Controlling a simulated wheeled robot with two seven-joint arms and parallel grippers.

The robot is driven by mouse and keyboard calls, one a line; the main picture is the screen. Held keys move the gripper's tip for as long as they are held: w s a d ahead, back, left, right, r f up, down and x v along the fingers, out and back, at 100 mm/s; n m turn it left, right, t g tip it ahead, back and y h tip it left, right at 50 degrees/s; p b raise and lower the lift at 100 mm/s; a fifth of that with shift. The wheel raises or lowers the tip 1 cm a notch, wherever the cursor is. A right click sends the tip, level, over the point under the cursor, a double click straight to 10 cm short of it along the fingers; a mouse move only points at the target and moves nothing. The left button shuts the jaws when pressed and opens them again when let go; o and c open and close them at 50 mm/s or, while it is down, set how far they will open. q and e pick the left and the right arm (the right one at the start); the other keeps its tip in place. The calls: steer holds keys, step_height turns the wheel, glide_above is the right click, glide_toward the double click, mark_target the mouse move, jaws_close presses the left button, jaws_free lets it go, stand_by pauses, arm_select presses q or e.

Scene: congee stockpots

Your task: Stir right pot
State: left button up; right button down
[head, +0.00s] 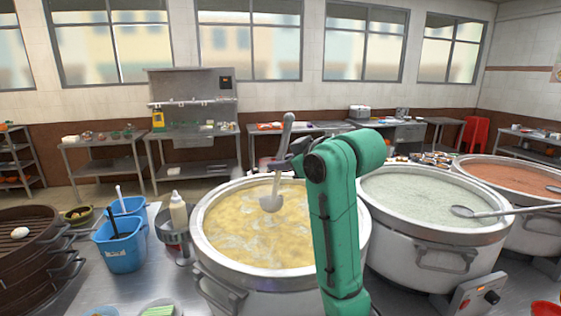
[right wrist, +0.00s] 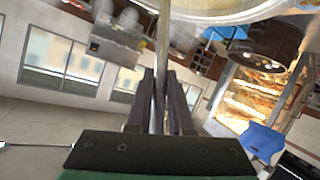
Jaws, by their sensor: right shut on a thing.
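My right gripper (head: 284,163) is shut on the handle of a metal ladle (head: 271,203). The ladle is nearly upright, bowl down, over the pot of yellow congee (head: 225,262); I cannot tell whether the bowl touches the congee. In the right wrist view the handle (right wrist: 162,50) runs between both fingers (right wrist: 160,105). A pot of pale congee (head: 440,258) stands in the middle, with another ladle (head: 490,211) lying over its rim. A pot of reddish congee (head: 510,178) stands at far right, partly hidden behind the middle pot. My left gripper is out of view.
Blue containers (head: 124,250), a squeeze bottle (head: 178,213) and dark steamers (head: 28,255) stand left of the yellow pot. My green right arm covers part of that pot's right side. Work tables (head: 190,140) line the back wall.

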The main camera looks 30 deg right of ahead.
step_height(320, 180, down, 11)
steer(key=b, duration=0.7)
steer(key=shift+r, duration=0.2)
